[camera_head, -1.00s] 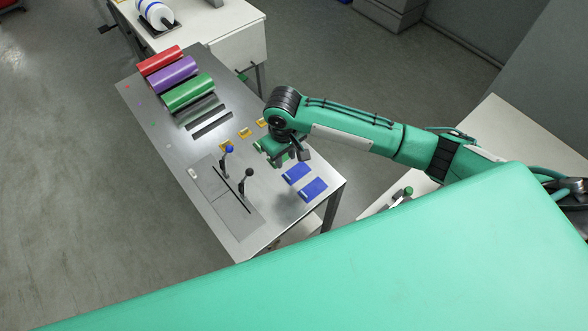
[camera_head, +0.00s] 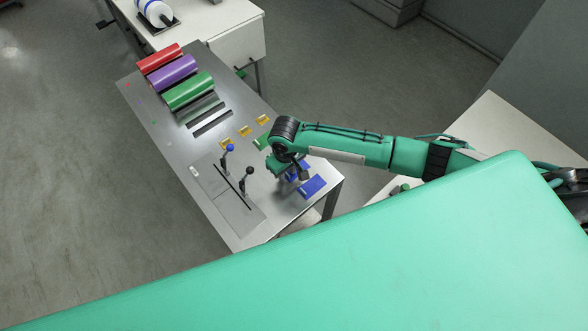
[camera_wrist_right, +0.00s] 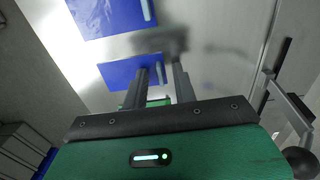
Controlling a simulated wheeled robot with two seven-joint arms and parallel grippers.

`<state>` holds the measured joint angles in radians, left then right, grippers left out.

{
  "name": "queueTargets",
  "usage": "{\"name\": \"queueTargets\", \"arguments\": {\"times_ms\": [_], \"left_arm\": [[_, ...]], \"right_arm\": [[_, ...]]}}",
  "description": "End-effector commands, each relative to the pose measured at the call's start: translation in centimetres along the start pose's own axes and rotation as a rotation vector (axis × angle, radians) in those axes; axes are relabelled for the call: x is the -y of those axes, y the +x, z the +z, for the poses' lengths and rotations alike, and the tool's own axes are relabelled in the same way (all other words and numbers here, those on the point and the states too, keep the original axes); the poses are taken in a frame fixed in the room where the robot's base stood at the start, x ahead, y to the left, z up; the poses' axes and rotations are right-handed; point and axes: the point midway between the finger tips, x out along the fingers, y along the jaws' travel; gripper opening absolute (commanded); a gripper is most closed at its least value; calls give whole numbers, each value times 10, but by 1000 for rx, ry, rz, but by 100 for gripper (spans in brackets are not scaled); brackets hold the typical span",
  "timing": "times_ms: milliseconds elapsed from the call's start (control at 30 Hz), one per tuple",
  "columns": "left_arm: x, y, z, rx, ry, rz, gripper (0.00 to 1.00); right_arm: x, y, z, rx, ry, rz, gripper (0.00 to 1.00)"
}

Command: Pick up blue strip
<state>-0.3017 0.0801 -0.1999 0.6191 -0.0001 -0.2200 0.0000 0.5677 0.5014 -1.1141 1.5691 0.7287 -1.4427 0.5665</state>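Two blue strips lie flat on the steel table. The nearer blue strip (camera_head: 313,186) is clear in the head view and large at the top of the wrist view (camera_wrist_right: 112,14). The other is partly hidden by my right gripper (camera_head: 289,172) in the head view; this blue strip shows in the wrist view (camera_wrist_right: 115,71). In the wrist view my right gripper (camera_wrist_right: 160,75) is open, its two fingers apart with nothing held. The left finger overlaps the strip's right part; I cannot tell if it touches. My left gripper is not in view.
Yellow pieces (camera_head: 245,130) and a green piece (camera_head: 262,142) lie beside the gripper. Two levers, one blue-topped (camera_head: 230,148) and one black-topped (camera_head: 249,171), stand up nearby. Red, purple and green rolls (camera_head: 189,91) lie at the table's far end.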

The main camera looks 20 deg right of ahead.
Motion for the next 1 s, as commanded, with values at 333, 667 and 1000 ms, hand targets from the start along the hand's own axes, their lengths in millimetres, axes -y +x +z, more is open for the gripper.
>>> {"name": "queueTargets", "arguments": {"times_ms": [333,667,1000], "left_arm": [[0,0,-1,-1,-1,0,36],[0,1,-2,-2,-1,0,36],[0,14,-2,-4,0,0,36]], "right_arm": [[0,0,0,0,0,0,0],[0,-5,0,-1,1,-1,0],[0,-66,-2,-7,-1,-1,0]]}}
